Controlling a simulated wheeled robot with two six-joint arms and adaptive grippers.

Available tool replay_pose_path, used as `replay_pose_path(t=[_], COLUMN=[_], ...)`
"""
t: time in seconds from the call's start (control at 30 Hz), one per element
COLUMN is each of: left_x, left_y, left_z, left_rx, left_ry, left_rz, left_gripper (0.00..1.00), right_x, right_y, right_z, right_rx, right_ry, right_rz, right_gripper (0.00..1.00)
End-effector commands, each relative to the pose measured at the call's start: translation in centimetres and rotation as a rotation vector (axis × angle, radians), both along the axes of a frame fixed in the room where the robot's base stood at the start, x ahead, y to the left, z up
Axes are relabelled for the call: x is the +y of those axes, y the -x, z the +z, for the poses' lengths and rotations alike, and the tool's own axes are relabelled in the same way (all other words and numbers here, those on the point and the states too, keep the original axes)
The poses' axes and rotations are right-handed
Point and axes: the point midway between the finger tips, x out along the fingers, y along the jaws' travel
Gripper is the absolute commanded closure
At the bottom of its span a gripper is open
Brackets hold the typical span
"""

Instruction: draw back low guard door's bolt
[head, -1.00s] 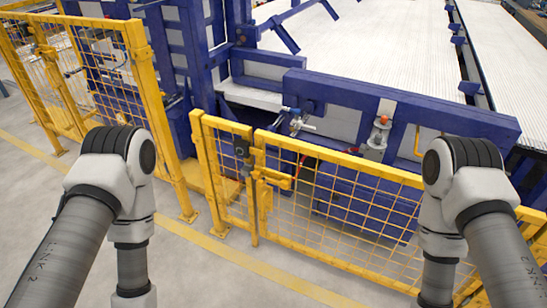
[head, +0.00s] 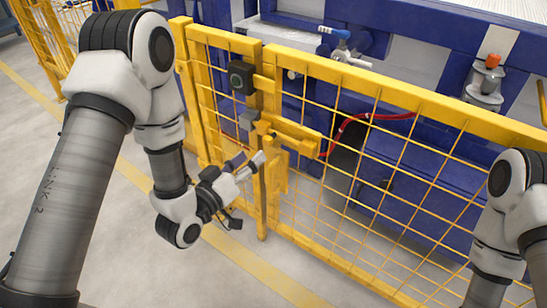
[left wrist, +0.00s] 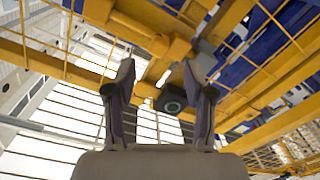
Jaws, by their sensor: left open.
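The low guard door (head: 350,180) is a yellow frame with mesh, standing upright in the head view. Its yellow bolt assembly (head: 296,136) sits across the gap by the door's left post, with a grey piece (head: 248,120) beside it. My left gripper (head: 256,166) is open and empty, just in front of and below the bolt assembly. In the left wrist view, its two fingers (left wrist: 160,82) stand apart, with yellow bars and a small pale rod (left wrist: 163,78) showing between them. I cannot tell whether it touches the fence. My right gripper is out of view.
A black round-faced box (head: 241,77) is mounted on the post above the bolt. Behind the mesh are blue machinery (head: 410,165), a red hose (head: 365,120) and an orange-topped fitting (head: 487,80). The floor in front of the fence is clear.

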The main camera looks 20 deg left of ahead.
Motion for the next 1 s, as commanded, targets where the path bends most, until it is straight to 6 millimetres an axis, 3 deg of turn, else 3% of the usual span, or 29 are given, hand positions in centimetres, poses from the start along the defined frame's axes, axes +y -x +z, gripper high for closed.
replay_pose_path(t=[0.4,0.73,0.8,0.9,1.0], left_x=[-2.1,-2.3,-2.3,-2.3,-2.3], left_y=[-6.4,-7.3,-7.3,-7.3,-7.3], left_z=[0.2,0.2,0.2,0.2,0.2], left_rx=[-0.006,-0.002,-0.002,-0.002,-0.002], left_ry=[-0.001,0.002,0.002,0.001,0.001], left_rz=[-0.003,0.000,0.000,0.000,0.000], left_gripper=[0.46,0.46,0.71,1.00,1.00], right_x=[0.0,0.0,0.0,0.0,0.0], right_y=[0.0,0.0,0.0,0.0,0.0], right_z=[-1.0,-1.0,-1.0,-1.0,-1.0], right_rx=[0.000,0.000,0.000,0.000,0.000], right_ry=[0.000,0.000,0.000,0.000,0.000], right_rz=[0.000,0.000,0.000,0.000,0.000], right_gripper=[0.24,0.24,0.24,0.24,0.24])
